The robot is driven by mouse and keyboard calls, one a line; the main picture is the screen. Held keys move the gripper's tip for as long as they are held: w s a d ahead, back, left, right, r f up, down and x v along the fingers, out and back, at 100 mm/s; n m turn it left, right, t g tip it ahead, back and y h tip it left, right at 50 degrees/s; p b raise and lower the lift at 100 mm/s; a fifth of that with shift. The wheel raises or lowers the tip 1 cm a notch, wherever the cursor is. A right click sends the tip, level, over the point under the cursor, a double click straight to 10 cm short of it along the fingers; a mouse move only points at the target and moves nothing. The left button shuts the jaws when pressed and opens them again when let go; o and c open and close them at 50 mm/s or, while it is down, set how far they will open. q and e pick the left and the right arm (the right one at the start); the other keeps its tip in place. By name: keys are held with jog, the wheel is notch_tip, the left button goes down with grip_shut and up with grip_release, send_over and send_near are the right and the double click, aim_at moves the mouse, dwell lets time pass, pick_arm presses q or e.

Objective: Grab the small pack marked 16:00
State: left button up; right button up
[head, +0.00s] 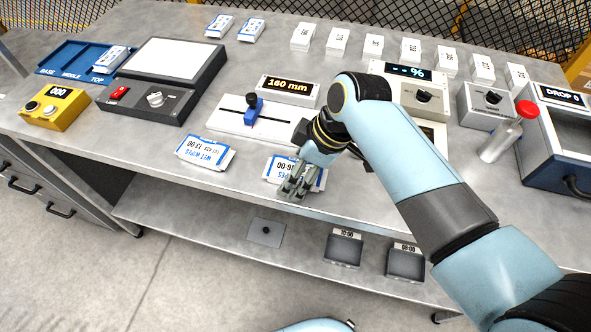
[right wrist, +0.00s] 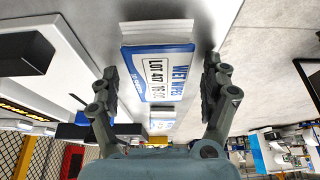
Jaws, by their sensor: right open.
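Two small white-and-blue wet wipes packs lie near the table's front edge in the head view. The right-hand pack (head: 279,166) carries a printed time that looks like 16:00, upside down and partly hidden by my gripper. The other pack (head: 205,153) lies to its left; its time looks like 13:00. My right gripper (head: 297,188) is over the front part of the right-hand pack. In the right wrist view, my right gripper (right wrist: 160,88) is open, with a pack (right wrist: 160,68) marked LOT 417 between and beyond its fingers, apparently ungripped. My left gripper is out of view.
A slider gauge (head: 252,120) reading 160 mm stands behind the packs. Several white packs (head: 374,47) line the back. A lower shelf (head: 190,215) holds small dark bins (head: 343,250).

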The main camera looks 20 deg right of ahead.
jog(key=shift+c, duration=0.2)
jog(key=shift+s, duration=0.15)
jog(key=c, duration=1.1)
jog(key=shift+d, duration=0.1)
jog(key=shift+c, duration=0.6)
